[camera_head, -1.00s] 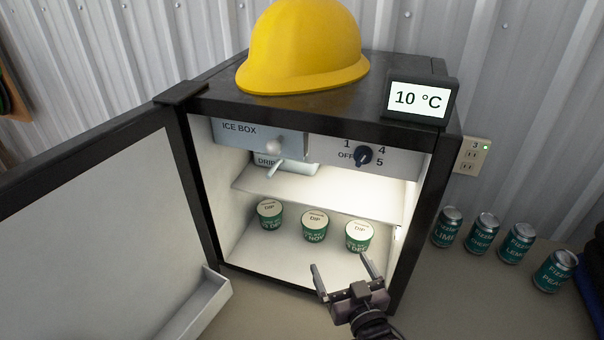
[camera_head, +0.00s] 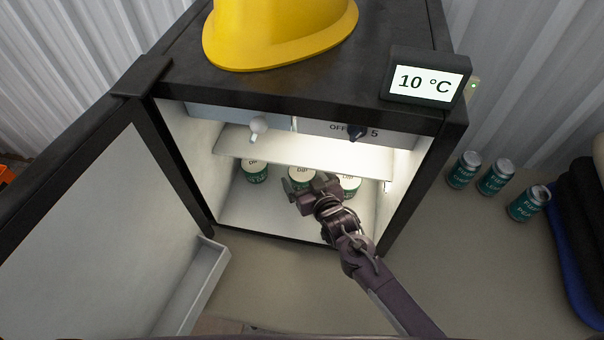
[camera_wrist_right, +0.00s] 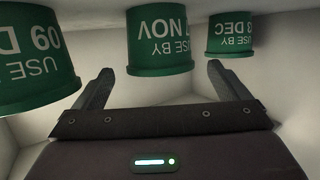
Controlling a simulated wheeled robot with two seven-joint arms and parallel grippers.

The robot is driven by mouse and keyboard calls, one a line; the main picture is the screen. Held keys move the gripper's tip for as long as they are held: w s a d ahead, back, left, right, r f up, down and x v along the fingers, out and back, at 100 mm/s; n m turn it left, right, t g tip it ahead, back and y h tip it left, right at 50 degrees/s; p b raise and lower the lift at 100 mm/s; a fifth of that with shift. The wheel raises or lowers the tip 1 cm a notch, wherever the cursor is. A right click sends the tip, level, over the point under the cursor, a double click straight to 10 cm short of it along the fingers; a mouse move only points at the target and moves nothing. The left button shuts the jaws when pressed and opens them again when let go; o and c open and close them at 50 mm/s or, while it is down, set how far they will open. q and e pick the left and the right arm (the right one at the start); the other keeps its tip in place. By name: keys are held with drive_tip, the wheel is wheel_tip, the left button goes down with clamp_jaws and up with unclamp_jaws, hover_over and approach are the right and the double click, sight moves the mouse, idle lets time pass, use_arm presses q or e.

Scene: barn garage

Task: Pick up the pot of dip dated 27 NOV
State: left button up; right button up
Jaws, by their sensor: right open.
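Three green dip pots with pale lids stand in a row on the fridge floor. The middle pot (camera_head: 301,174) reads "NOV" in the right wrist view (camera_wrist_right: 160,42), its day number partly cut off. My right gripper (camera_head: 304,186) is inside the fridge, in front of the middle pot. In the wrist view its open fingers (camera_wrist_right: 158,82) are spread to either side of that pot, with nothing held. My left gripper is out of view.
The fridge shelf (camera_head: 310,150) hangs just above the pots. The open door (camera_head: 85,235) stands at the left. A yellow hard hat (camera_head: 280,35) and a temperature display (camera_head: 428,76) sit on top. Several cans (camera_head: 495,177) stand at the right.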

drive_tip(key=shift+w+a+f, duration=0.2)
drive_tip(key=shift+w+a, duration=0.05)
drive_tip(key=shift+w, duration=0.3)
drive_tip(key=c, duration=1.1)
drive_tip(key=shift+c, duration=0.4)
drive_tip(key=shift+r, duration=0.1)
